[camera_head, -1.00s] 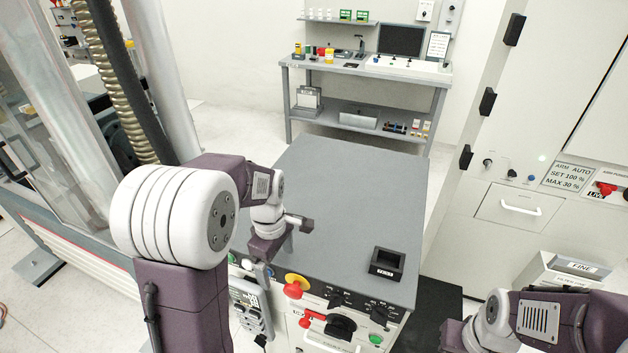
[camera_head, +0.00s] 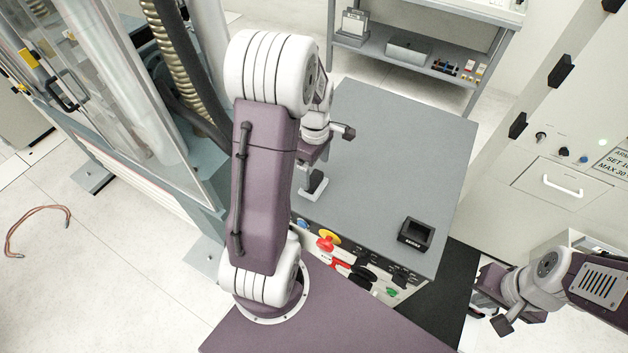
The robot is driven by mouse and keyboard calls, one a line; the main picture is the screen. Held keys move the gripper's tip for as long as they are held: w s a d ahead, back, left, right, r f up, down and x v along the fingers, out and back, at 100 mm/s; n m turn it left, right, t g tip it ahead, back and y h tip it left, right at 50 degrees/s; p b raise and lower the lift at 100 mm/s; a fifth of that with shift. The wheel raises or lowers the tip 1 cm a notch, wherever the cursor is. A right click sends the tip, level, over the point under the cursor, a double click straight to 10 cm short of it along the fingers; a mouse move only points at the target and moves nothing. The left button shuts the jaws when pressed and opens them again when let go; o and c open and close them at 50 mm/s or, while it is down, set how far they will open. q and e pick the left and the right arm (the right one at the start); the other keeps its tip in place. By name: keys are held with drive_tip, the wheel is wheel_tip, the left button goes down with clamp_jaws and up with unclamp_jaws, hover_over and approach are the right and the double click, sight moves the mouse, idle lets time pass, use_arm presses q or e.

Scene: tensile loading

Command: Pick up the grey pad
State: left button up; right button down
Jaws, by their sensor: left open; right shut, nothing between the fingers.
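I cannot make out a grey pad for certain in the head view. A small black open-topped box (camera_head: 416,233) with a white label on its front stands on the grey cabinet top (camera_head: 400,150), near its front right corner; its inside is dark. My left gripper (camera_head: 315,190) is open over the left front edge of the cabinet top, well to the left of the box. My own wrist partly hides it. My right gripper (camera_head: 477,308) is shut and empty at the lower right, off the cabinet and apart from the box.
Knobs and a red and yellow button (camera_head: 327,241) sit on the cabinet's front panel. A glass-fronted machine (camera_head: 110,90) stands at the left. A bench with a lower shelf (camera_head: 405,60) is behind, and a tall white cabinet (camera_head: 560,150) at the right. The middle of the cabinet top is clear.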

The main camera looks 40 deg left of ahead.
sight(314, 178)
use_arm(q)
drive_tip(key=shift+f, duration=0.1)
drive_tip(key=shift+s+f+p, duration=0.15)
drive_tip(key=shift+f+p, duration=0.15)
drive_tip(key=f, duration=0.2)
drive_tip(key=f+p, duration=0.1)
drive_tip(key=shift+s+f, duration=0.25)
drive_tip(key=shift+f, duration=0.15)
drive_tip(key=shift+w+a+f, duration=0.15)
drive_tip(key=shift+w+f, duration=0.1)
drive_tip(key=shift+f, duration=0.05)
drive_tip(key=shift+s+r, duration=0.1)
drive_tip(key=shift+s, duration=0.05)
drive_tip(key=c, duration=1.2)
drive_tip(key=shift+r, duration=0.1)
drive_tip(key=r, duration=0.2)
drive_tip(key=r+b, duration=0.1)
drive_tip(key=r, duration=0.1)
drive_tip(key=shift+w, duration=0.2)
drive_tip(key=d+r, duration=0.2)
drive_tip(key=d, duration=0.2)
drive_tip(key=w+d+r+b, duration=0.1)
drive_tip(key=d+r, duration=0.1)
drive_tip(key=d, duration=0.1)
drive_tip(key=d+r+b, duration=0.1)
drive_tip(key=d+r, duration=0.1)
drive_tip(key=d, duration=0.2)
drive_tip(key=shift+w+d+r, duration=0.35)
drive_tip(key=shift+r, duration=0.05)
